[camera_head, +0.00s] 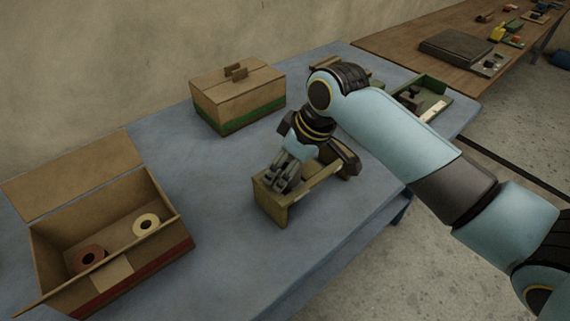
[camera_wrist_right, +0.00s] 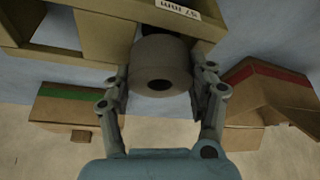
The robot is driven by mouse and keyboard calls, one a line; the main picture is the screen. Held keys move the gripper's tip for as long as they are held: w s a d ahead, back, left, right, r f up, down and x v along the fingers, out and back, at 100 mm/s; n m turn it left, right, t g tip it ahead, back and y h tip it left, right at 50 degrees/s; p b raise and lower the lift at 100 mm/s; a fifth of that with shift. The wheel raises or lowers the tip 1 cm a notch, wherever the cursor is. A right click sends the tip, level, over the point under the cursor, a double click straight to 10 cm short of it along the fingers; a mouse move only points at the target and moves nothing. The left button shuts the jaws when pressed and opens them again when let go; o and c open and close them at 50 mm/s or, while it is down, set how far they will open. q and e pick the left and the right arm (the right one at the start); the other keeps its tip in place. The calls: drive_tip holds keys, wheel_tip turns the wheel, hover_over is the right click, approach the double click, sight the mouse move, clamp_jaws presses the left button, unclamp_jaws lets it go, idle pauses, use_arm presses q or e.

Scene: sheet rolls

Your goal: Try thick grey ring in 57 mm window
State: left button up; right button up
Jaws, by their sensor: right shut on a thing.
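The thick grey ring (camera_wrist_right: 160,58) shows in the right wrist view, its dark hole facing the camera. My right gripper (camera_wrist_right: 162,88) is shut on it, one finger on each side. In the head view the right gripper (camera_head: 277,184) is at the near left end of the wooden window gauge (camera_head: 272,208). In the right wrist view the gauge (camera_wrist_right: 108,38) is right behind the ring, its 57 mm label (camera_wrist_right: 179,9) just above. The ring is at that window; I cannot tell how far in it is. My left gripper is not in view.
An open box (camera_head: 160,254) at left holds a red-brown roll (camera_head: 89,259) and a cream roll (camera_head: 146,225). A closed box with a green stripe (camera_head: 238,97) stands at the back. A green tray (camera_head: 434,88) lies at right. The blue table (camera_head: 222,185) is clear between boxes and gauge.

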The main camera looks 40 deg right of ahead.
sight(285, 166)
drive_tip(key=shift+p, duration=0.5)
idle(0.5)
drive_tip(key=o, duration=1.6)
wheel_tip(285, 166, up, 7)
drive_tip(key=p, duration=0.8)
idle(0.4)
